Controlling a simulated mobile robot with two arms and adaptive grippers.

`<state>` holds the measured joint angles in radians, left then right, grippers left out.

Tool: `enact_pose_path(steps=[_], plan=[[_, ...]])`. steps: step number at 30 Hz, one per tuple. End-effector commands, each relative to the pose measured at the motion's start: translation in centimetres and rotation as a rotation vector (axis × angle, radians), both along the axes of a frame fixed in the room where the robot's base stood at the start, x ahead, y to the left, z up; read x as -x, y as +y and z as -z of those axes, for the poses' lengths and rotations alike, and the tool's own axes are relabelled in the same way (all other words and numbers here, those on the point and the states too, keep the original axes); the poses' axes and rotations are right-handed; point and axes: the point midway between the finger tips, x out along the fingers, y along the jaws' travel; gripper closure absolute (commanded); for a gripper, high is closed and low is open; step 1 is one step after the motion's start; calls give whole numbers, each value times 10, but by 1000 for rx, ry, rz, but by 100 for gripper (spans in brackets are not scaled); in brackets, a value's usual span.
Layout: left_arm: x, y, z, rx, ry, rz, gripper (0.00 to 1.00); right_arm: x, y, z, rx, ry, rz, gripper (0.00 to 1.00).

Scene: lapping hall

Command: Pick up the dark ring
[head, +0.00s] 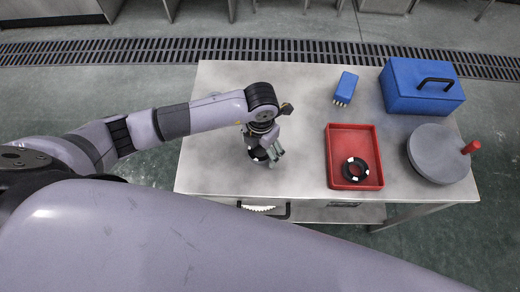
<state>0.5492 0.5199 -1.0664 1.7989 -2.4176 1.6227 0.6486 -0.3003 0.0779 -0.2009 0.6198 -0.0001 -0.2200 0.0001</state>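The dark ring (346,171) lies in the lower part of the red tray (340,131) on the metal table. It is black with several small pale marks, and its centre hole shows the red tray floor. My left gripper (270,160) points down over the table, to the left of the tray and apart from the ring. Its fingers are small and seen from above, so I cannot tell whether they are open or shut. My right gripper is not in view.
A blue brush-like block (346,86) lies above the tray. A blue box with a black handle (408,98) and a grey disc with a red knob (434,160) stand to the right. The table's (222,165) left part is largely clear.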

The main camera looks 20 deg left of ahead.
Motion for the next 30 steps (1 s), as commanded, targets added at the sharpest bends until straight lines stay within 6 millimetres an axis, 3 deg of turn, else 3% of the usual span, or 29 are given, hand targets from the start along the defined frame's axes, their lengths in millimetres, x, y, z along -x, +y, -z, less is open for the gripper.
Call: enact_pose_path(steps=[23, 30], plan=[[0, 0, -1, 0, 0, 0, 75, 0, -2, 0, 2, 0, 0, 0], [0, 0, -1, 0, -1, 0, 76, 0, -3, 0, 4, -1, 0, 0]])
